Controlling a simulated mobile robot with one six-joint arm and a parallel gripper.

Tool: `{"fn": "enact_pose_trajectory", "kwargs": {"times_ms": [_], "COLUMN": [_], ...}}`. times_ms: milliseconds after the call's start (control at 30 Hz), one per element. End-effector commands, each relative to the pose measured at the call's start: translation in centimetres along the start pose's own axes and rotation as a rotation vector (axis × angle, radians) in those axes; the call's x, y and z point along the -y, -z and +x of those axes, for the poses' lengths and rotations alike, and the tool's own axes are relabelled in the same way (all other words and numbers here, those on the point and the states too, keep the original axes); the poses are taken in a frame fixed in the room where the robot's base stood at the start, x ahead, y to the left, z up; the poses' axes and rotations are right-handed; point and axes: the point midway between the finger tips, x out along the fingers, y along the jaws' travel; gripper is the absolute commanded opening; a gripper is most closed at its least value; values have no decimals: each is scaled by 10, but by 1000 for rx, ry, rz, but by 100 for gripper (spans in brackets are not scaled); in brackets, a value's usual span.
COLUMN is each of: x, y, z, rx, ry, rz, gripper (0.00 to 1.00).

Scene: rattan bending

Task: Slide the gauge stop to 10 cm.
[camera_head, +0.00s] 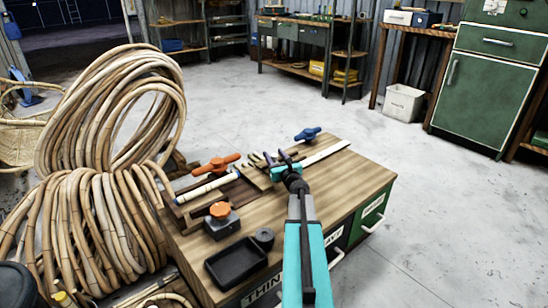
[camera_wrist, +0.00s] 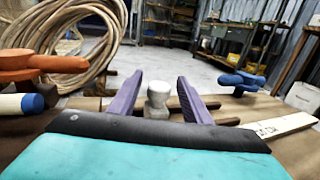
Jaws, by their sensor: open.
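My gripper (camera_head: 277,160) is over the middle of the wooden bench top. In the wrist view its two purple fingers (camera_wrist: 158,105) stand apart. A pale rounded knob (camera_wrist: 158,92) shows between the fingers, with gaps on both sides; I cannot tell how far ahead it is. A white marked strip (camera_wrist: 284,127) lies to the right of the fingers, and it also shows in the head view (camera_head: 325,152). A blue handle (camera_head: 307,134) stands near the strip, and right of the fingers in the wrist view (camera_wrist: 238,80). I cannot tell for sure which piece is the gauge stop, or read the scale.
An orange handle (camera_head: 216,165) and a pale rod with a blue end (camera_head: 207,188) lie left of my gripper. A grey block with an orange knob (camera_head: 222,222) and a black tray (camera_head: 236,263) are nearer. Rattan coils (camera_head: 110,110) crowd the left. The bench's right side is clear.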

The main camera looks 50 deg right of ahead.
Motion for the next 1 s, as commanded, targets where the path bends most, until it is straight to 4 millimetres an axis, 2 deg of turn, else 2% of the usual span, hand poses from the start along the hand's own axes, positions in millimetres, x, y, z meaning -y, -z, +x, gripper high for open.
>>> {"fn": "enact_pose_trajectory", "kwargs": {"times_ms": [200,467,767,1000], "x": [0,-1,-1,-3], "y": [0,0,0,0], "z": [0,0,2,12], "rx": [0,0,-1,0], "ry": [0,-1,-3,-21], "rz": [0,0,0,-1], "gripper": [44,0,0,0]}}
